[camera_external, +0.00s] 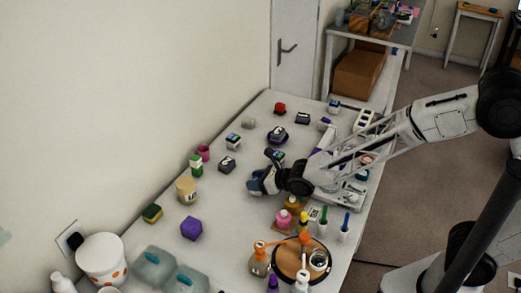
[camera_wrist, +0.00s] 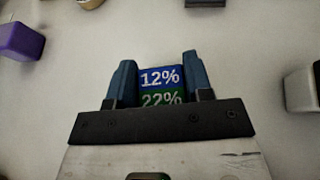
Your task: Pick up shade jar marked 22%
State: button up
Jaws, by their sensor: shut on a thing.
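My gripper (camera_external: 262,182) is low over the middle of the table in the external view, its fingers pointing left. In the wrist view my gripper (camera_wrist: 160,80) has its two blue fingers closed on either side of a labelled piece. A green label reading 22% (camera_wrist: 161,98) shows between the fingers, partly hidden by the dark gripper bar. A blue label reading 12% (camera_wrist: 160,77) lies directly against it, toward the fingertips. I cannot tell whether both labels belong to one jar or to two touching jars. In the external view the held piece is not clear.
A purple cube (camera_external: 191,228), a beige jar (camera_external: 187,190) and a green-and-white stack (camera_external: 196,167) stand to the left of my gripper. A round wooden board (camera_external: 288,262) with bottles is in front. Several small dark-labelled blocks stand behind. Bare table lies between the purple cube and my gripper.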

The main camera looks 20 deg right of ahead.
jog(key=shift+r, duration=5)
